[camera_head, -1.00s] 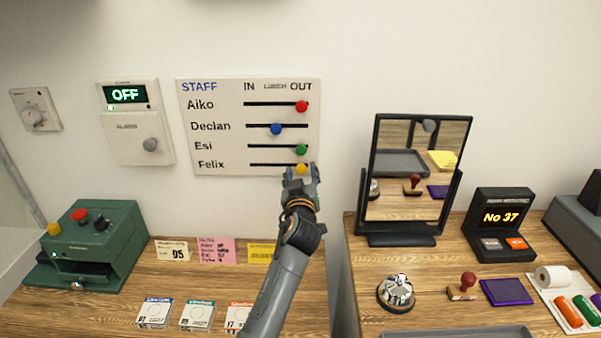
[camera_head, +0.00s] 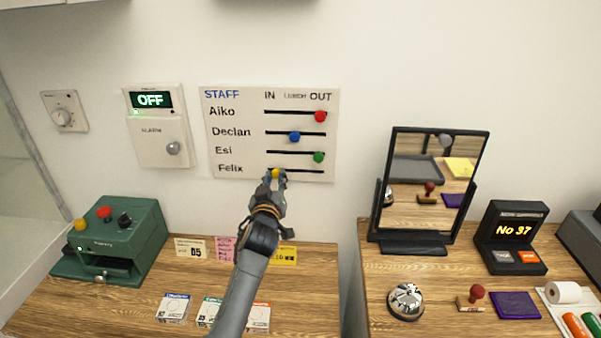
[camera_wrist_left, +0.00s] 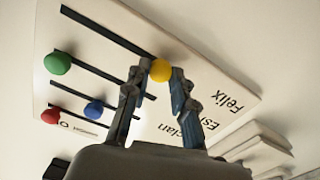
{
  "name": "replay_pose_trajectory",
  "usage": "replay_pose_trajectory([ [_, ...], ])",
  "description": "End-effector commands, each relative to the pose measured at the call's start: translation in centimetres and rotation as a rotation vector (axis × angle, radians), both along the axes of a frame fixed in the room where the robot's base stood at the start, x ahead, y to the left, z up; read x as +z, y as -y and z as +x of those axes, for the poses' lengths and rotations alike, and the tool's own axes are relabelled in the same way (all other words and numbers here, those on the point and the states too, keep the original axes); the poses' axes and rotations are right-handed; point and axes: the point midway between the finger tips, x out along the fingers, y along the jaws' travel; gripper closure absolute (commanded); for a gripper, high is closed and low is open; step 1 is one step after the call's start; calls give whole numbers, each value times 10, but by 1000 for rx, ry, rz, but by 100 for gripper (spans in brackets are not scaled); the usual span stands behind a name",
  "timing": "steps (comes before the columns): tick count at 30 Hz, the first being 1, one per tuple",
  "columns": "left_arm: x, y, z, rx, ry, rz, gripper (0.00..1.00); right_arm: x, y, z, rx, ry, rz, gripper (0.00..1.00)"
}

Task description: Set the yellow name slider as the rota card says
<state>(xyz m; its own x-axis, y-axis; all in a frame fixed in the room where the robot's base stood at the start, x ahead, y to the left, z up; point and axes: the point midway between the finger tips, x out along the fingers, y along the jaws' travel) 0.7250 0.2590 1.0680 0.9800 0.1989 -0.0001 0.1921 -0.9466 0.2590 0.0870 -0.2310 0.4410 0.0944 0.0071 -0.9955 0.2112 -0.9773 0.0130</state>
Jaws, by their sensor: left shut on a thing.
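The staff board (camera_head: 232,135) hangs on the wall with rows for Aiko, Declan, Esi and Felix and columns IN, LUNCH, OUT. The yellow name slider (camera_head: 276,173) is in the bottom row, Felix, near the slot's left end under IN. My left gripper (camera_head: 275,181) is shut on its round knob, and the wrist view shows a finger on either side of the yellow knob (camera_wrist_left: 160,70). A pink card (camera_head: 225,249) with a list of names, seemingly the rota card, lies below the board. My arm partly covers it and its writing is too small to read. My right gripper is not in view.
The red slider (camera_head: 320,116) and green slider (camera_head: 319,157) stand under OUT, the blue slider (camera_head: 294,137) near LUNCH. A green machine (camera_head: 120,240) stands left on the counter. A mirror (camera_head: 430,185) stands right, beyond a gap between the counters.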

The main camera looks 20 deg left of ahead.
Motion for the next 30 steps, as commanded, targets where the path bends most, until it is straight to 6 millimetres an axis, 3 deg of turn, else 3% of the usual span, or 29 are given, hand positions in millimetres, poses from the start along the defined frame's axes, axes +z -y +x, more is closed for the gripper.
replay_pose_trajectory([
  [4, 1, -15, -3, 1, 1, -1, 100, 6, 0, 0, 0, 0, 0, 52],
  [13, 1, -17, -3, 2, 1, 0, 100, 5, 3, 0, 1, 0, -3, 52],
  [14, 1, -17, -3, 3, 1, 0, 71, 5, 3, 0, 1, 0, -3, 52],
  [17, 1, -17, -3, 2, 1, 0, 52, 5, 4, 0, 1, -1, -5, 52],
  [30, -1, -13, -12, -1, 2, -2, 52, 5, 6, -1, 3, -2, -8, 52],
])
